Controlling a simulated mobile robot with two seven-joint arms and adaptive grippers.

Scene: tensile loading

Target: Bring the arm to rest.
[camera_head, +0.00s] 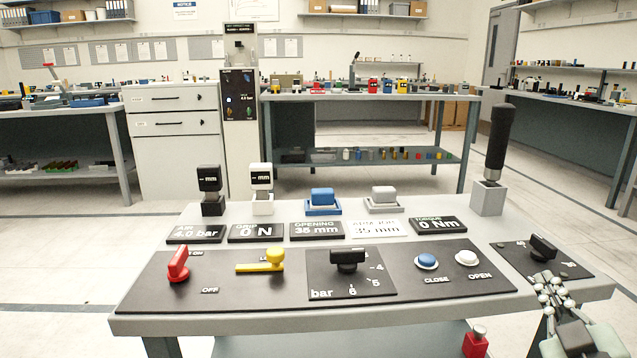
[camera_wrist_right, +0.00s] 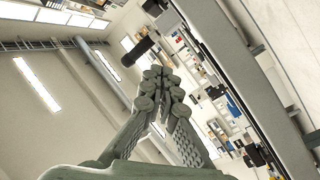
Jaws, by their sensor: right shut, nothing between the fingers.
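My right gripper (camera_head: 556,296) is at the lower right of the head view, at the right front edge of the grey control table (camera_head: 360,321). It also shows in the right wrist view (camera_wrist_right: 160,75), where its fingers meet at the tips with nothing between them. It appears near the black knob (camera_head: 543,247) on the right panel; I cannot tell the exact gap. My left gripper is not in either view.
The table carries a red handle (camera_head: 178,264), a yellow lever (camera_head: 262,261), a black dial (camera_head: 347,260), blue (camera_head: 427,260) and white (camera_head: 467,258) buttons, and a tall black-gripped handle (camera_head: 498,140). A red object (camera_head: 475,341) is below the front edge. Workbenches stand behind, with open floor between.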

